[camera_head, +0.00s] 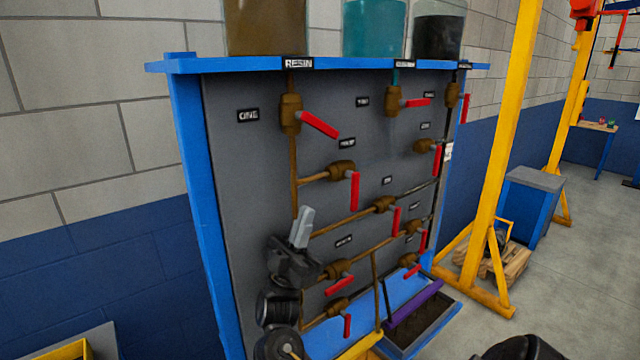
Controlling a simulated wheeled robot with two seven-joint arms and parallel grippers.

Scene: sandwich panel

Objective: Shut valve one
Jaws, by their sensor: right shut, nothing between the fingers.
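The label reading ONE (248,115) is at the upper left of the dark grey panel. Beside it, on the vertical pipe under the RESIN sign, is the brass valve one (290,113). Its red lever (320,125) points right and slants downward, across the vertical pipe rather than along it. My right gripper (302,224) is in front of the panel's lower left, well below that lever and apart from it. Its light grey fingers are together, point up and hold nothing. It hides part of the lower left pipework. My left gripper is not in view.
Several other valves with red levers, such as one (354,190) below valve one, crowd the panel (230,170). Tanks stand on the blue top shelf (330,64). A tray (440,330) lies at the panel's foot. A yellow post (497,150) stands to the right.

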